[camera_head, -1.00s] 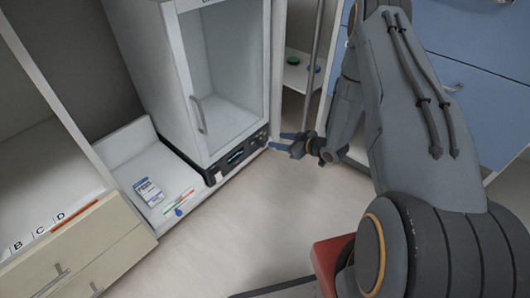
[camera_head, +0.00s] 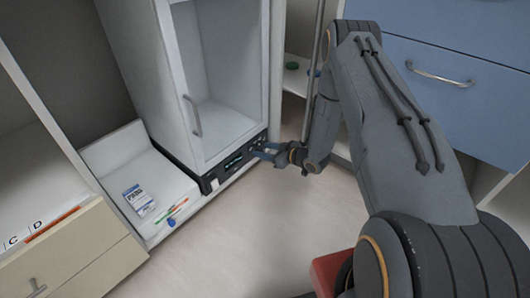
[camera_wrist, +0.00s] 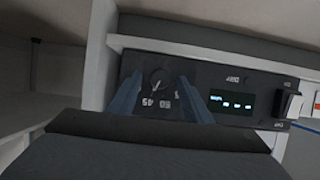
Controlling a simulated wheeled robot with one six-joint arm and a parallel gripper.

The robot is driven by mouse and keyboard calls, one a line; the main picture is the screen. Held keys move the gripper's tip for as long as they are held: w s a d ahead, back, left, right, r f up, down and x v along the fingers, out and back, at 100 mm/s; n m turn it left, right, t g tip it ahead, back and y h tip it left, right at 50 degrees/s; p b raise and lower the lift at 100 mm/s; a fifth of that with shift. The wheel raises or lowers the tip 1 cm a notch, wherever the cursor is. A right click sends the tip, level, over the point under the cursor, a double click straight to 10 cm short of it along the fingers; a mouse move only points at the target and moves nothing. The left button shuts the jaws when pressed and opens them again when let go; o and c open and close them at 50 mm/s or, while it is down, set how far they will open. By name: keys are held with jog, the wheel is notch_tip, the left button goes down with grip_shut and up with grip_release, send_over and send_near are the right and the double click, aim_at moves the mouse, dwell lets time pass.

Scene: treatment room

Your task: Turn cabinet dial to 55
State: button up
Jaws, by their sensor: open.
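The white cabinet (camera_head: 212,75) has a clear front and a black control panel (camera_head: 222,170) along its base. In the wrist view, the panel (camera_wrist: 215,127) carries a round dark dial (camera_wrist: 158,79) with a light pointer mark. Printed numbers below the dial include 60 and 45; others are hidden. A display (camera_wrist: 236,103) with blue-lit marks sits right of the dial. My gripper (camera_head: 263,151) is open in front of the right part of the panel. In the wrist view, its two blue fingers (camera_wrist: 161,97) stand either side of the dial; I cannot tell whether they touch it.
A box (camera_head: 138,198) and several pen-like items (camera_head: 174,210) lie on the white ledge left of the cabinet. Blue drawers (camera_head: 450,75) stand at right. The floor in front is clear.

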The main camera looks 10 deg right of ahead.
jog(key=c, duration=1.1)
jog(key=shift+o, duration=0.2)
